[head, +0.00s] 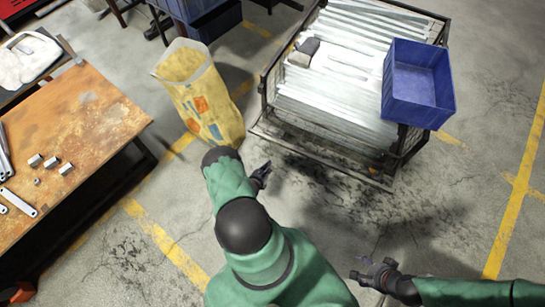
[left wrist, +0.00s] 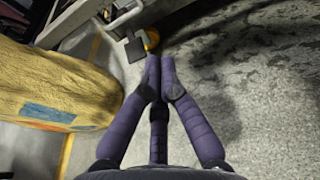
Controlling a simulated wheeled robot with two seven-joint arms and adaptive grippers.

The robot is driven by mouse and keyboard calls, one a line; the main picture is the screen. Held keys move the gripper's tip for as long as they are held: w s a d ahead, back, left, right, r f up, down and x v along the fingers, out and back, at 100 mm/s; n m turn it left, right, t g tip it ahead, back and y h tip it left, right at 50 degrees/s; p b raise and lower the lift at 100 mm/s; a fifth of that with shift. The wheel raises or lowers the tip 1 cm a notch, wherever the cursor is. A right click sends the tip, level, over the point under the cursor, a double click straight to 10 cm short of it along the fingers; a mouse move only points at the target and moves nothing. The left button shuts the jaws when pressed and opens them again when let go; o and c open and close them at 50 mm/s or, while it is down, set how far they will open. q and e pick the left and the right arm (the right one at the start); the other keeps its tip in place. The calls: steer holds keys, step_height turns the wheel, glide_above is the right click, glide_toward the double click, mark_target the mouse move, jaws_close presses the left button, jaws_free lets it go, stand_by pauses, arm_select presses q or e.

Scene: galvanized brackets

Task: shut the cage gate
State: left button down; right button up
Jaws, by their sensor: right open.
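The wire-mesh cage (head: 263,88) stands at the upper middle of the head view, filled with long galvanized pieces. Its gate (head: 318,160) appears lowered along the near side, its outer bar sticking out toward me; its exact tilt is hard to tell. My left gripper (head: 262,175) is just short of the gate's left part, apart from it. In the left wrist view its fingers (left wrist: 160,62) are together with nothing seen between them; grey metal parts (left wrist: 128,42) and a small orange part lie beyond the tips. My right gripper (head: 374,272) is open and empty over the floor.
A yellow sack (head: 205,100) stands left of the cage, close to my left arm. A blue bin (head: 418,85) sits on the cage's right side. A rusty worktable (head: 75,130) with small metal parts is at the left. Floor right of the cage is clear.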

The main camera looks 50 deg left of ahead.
arm_select(q)
steer(key=b+x, duration=0.4)
steer(key=x, duration=0.5)
steer(key=shift+d+r, duration=0.1)
steer(key=shift+r, duration=1.9)
steer(key=shift+r, duration=0.1)
